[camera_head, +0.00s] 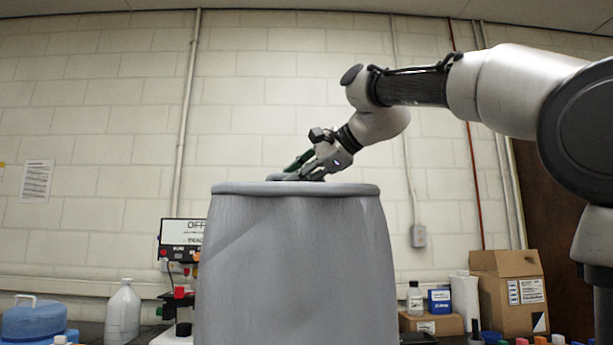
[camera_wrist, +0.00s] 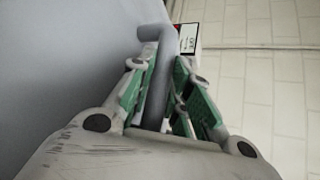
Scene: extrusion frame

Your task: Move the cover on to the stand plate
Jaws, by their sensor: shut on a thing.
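The cover (camera_head: 295,265) is a large grey shell with a lipped top, filling the lower middle of the head view. It looks upright, and its lower end is cut off by the picture edge. My gripper (camera_head: 297,170) is at the cover's top. In the wrist view the green-padded fingers (camera_wrist: 160,88) are shut on a grey bar-shaped handle (camera_wrist: 163,60) of the cover, which passes between them. The cover's smooth grey face (camera_wrist: 70,60) fills the left of that view. I cannot make out the stand plate; the cover may hide it.
A blue jug (camera_head: 33,320) and a white bottle (camera_head: 123,312) stand at left, near a sign (camera_head: 181,240). Cardboard boxes (camera_head: 508,290), a paper roll (camera_head: 465,298) and a small bottle (camera_head: 414,299) stand at right. Behind is a block wall with pipes.

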